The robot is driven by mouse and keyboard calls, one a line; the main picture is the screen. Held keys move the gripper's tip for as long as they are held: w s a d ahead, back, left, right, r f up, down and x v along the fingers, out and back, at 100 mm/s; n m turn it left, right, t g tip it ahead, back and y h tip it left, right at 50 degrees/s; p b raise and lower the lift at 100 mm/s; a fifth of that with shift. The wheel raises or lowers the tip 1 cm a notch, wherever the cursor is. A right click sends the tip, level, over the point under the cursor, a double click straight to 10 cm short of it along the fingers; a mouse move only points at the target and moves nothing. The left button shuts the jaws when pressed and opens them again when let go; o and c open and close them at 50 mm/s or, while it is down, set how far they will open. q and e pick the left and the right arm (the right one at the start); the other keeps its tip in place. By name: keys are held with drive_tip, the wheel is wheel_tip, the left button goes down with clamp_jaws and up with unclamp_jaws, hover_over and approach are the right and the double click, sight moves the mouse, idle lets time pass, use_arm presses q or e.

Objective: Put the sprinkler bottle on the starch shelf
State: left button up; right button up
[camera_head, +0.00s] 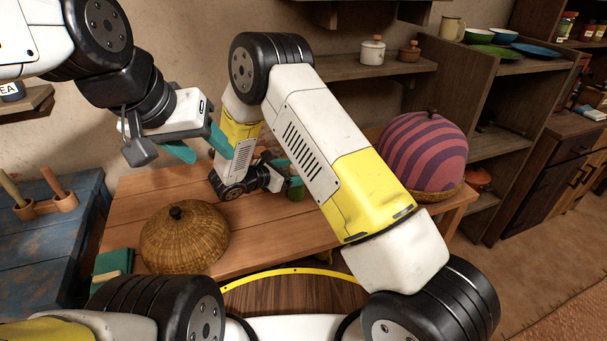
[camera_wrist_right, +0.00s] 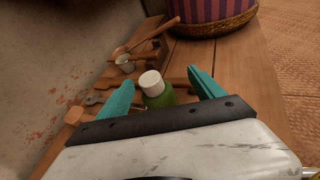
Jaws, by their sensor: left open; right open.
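The sprinkler bottle, green with a white cap (camera_wrist_right: 151,84), stands on the wooden table between the spread teal fingers of my right gripper (camera_wrist_right: 161,92) in the right wrist view. The gripper is open; neither finger clearly touches the bottle, and its lower part is hidden by the gripper body. In the head view the bottle (camera_head: 297,194) is a small green patch mostly hidden behind my right arm. My left gripper (camera_head: 203,148) is open and empty above the table's left part. No shelf is marked as the starch shelf; a small wall shelf (camera_head: 28,106) is at the left edge.
On the table (camera_head: 265,238) are a woven dome (camera_head: 185,240) and a purple striped dome (camera_head: 424,150). A wooden spoon (camera_wrist_right: 146,37) and small cup (camera_wrist_right: 125,63) lie beyond the bottle. A wall shelf (camera_head: 385,66) holds pots; a blue table (camera_head: 62,235) stands left.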

drive_tip(key=a+f, duration=0.1)
drive_tip(key=f+n+t, duration=0.1)
drive_tip(key=a+f+n, duration=0.1)
drive_tip(key=f, duration=0.1)
drive_tip(key=shift+s+a+f+t+y, duration=0.1)
drive_tip(key=shift+s+a+t+y, duration=0.05)
drive_tip(key=shift+a+t+y, duration=0.25)
drive_tip(key=shift+f+n, duration=0.2)
drive_tip(key=shift+n, duration=0.1)
drive_tip(key=x, duration=0.7)
drive_tip(key=shift+d+r, duration=0.1)
drive_tip(key=shift+d, duration=0.45)
clamp_jaws()
drive_tip(key=shift+r, duration=0.15)
